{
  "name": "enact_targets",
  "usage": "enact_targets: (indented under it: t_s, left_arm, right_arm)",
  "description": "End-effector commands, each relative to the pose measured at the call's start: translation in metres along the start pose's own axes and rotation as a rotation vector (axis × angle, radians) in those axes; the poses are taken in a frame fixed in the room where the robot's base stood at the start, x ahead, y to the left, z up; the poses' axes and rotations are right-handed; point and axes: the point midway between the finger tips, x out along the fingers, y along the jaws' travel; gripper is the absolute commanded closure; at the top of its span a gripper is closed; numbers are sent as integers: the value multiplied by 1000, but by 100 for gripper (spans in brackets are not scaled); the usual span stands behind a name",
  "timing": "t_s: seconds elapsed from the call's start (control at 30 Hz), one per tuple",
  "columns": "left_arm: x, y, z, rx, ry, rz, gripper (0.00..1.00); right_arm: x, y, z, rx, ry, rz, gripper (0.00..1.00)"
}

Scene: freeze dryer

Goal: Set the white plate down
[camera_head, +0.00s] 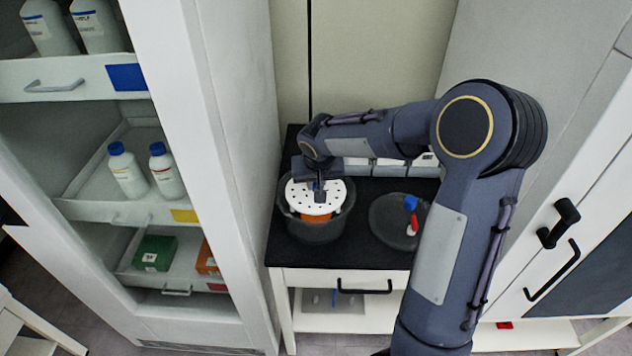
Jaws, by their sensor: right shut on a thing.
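The white plate (327,205) is round and has small dark holes. It shows over the mouth of a dark, see-through round vessel (314,228) on the black counter top. My right gripper (319,192) is above the plate's middle and shut on it, pointing down. I cannot tell whether the plate touches the vessel's rim. Something orange shows under the plate inside the vessel. The fingertips are small and partly hidden by the wrist. My left gripper is not in view.
A dark round lid or dish (386,222) with a blue and red piece (411,204) lies right of the vessel, close to my right arm. A white shelf cabinet (215,150) with bottles stands at left. A white door with black handles (566,212) is at right.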

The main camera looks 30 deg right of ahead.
Motion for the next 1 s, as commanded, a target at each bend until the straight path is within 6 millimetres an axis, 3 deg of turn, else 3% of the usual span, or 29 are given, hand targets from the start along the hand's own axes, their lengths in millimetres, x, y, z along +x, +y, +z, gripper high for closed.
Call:
enact_targets:
  t_s: [0.37, 0.4, 0.57, 0.83, 1.0]
  left_arm:
    - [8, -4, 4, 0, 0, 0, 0]
    - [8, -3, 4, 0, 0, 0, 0]
    - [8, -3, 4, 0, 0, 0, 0]
    - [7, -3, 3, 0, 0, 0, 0]
    - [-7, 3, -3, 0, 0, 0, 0]
  right_arm:
    - [6, 0, 2, 0, 1, 0, 100]
    - [6, 0, 3, 0, 0, 0, 82]
    - [6, 0, 3, 0, 0, 0, 63]
    - [6, 0, 2, 0, 0, 0, 63]
    - [-7, 0, -3, 0, 0, 0, 63]
